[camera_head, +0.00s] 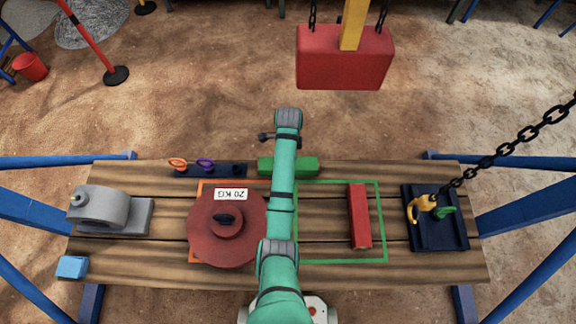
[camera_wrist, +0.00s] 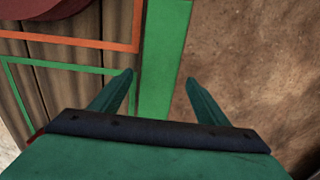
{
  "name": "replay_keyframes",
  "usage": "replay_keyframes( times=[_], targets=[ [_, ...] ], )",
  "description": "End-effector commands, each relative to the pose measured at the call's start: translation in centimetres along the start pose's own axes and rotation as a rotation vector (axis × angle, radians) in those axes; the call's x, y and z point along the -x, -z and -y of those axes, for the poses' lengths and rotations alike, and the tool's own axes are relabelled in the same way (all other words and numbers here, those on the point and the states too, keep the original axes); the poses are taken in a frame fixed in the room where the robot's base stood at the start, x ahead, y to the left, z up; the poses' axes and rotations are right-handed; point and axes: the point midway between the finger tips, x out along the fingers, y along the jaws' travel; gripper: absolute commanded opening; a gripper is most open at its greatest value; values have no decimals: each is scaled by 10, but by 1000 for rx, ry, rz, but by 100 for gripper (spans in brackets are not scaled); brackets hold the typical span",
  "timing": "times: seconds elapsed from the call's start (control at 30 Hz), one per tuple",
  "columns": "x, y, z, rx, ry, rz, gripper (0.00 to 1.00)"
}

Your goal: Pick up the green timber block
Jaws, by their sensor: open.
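The green timber block (camera_head: 307,166) lies along the far edge of the wooden bench, just right of centre. My arm crosses over its middle in the head view and hides part of it. In the wrist view the green block (camera_wrist: 164,50) runs up the picture between my two fingertips. My gripper (camera_wrist: 160,77) is open and empty, with one finger on each side of the block in the picture. How far the fingertips are above it cannot be told. My fingers cannot be made out in the head view.
On the bench (camera_head: 170,255) are a round brown 20 KG weight (camera_head: 205,240), a red block (camera_head: 360,215) inside a green outline, a dark tray (camera_head: 425,240) with hooks, and a grey machine part (camera_head: 105,210). A large red block (camera_head: 345,70) hangs on chains beyond the bench.

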Motion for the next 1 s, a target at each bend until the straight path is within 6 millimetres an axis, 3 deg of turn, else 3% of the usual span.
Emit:
replay_keyframes(
  times=[0.3,0.6,0.87,1.0],
  targets=[
    [-41,0,-2,-3,-3,0,69],
    [-45,0,-1,-3,0,0,69],
    [-45,-2,-1,0,-1,0,10],
    [-44,-2,0,0,1,0,10]
  ],
)
